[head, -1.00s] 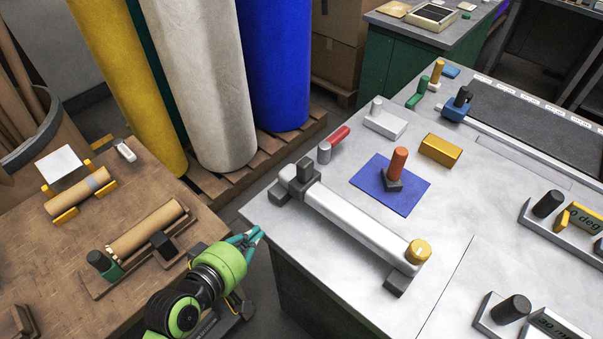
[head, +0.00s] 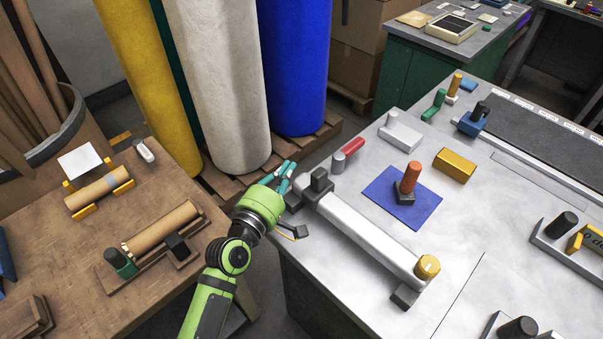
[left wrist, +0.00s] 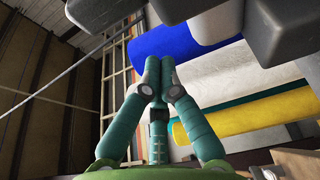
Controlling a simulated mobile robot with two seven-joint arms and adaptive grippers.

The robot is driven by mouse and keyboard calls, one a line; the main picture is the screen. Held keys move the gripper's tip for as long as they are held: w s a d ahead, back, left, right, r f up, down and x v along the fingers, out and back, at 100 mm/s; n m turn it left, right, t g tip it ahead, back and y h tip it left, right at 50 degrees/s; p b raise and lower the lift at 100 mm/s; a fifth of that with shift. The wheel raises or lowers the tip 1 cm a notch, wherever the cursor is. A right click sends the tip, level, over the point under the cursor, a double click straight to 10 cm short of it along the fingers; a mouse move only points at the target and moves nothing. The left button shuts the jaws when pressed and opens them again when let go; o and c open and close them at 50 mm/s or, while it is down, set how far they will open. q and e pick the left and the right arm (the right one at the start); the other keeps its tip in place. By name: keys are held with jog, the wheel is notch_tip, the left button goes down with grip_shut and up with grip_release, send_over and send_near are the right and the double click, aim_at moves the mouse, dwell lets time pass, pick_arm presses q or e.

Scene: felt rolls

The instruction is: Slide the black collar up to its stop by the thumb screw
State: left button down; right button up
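A long white bar (head: 365,235) lies along the near edge of the grey table. A black collar (head: 319,181) with a short upright post stands near its upper-left end, close to a dark end block (head: 293,201). A yellow knob (head: 428,267) tops the other end; I cannot tell which part is the thumb screw. My left gripper (head: 287,175) is just left of the collar, apparently apart from it, with nothing visible in it. In the left wrist view its teal fingers (left wrist: 158,62) converge at the tips; their gap is unclear. My right gripper is out of view.
A red-handled tool (head: 348,153) lies beyond the collar. An orange-handled stamp (head: 409,178) stands on a blue sheet (head: 385,193), with a yellow block (head: 454,165) farther right. A brown table (head: 75,248) with cardboard rolls is at left. Tall felt rolls (head: 216,85) stand behind.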

aim_at(302, 190)
pick_arm(q)
jog(key=d+p, duration=0.1)
jog(key=s+d, duration=0.1)
jog(key=d, duration=0.1)
jog(key=shift+s+r+p, duration=0.1)
jog(key=shift+s+p, duration=0.05)
jog(key=shift+p, duration=0.2)
jog(key=shift+s+d, duration=0.2)
jog(key=shift+s, duration=0.1)
jog(key=shift+w, duration=0.15)
